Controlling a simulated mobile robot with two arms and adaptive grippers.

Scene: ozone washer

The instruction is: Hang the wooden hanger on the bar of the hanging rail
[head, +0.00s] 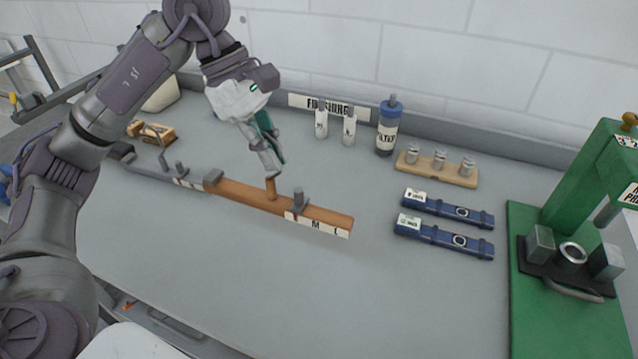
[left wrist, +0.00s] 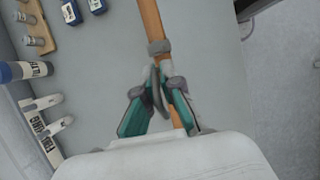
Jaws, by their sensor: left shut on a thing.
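A long wooden bar (head: 240,194) lies across the bench, with grey posts and white lettered labels along it. I cannot make out a clear hanger shape or a separate hanging rail. My right gripper is not in view.
Wooden blocks (head: 153,132) lie behind the bar at left. White bottles (head: 321,124), a blue-capped bottle (head: 387,128) and a wooden rack (head: 438,168) stand at the back. Blue cases (head: 443,237) lie right; a green press (head: 575,200) stands far right. The front bench is clear.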

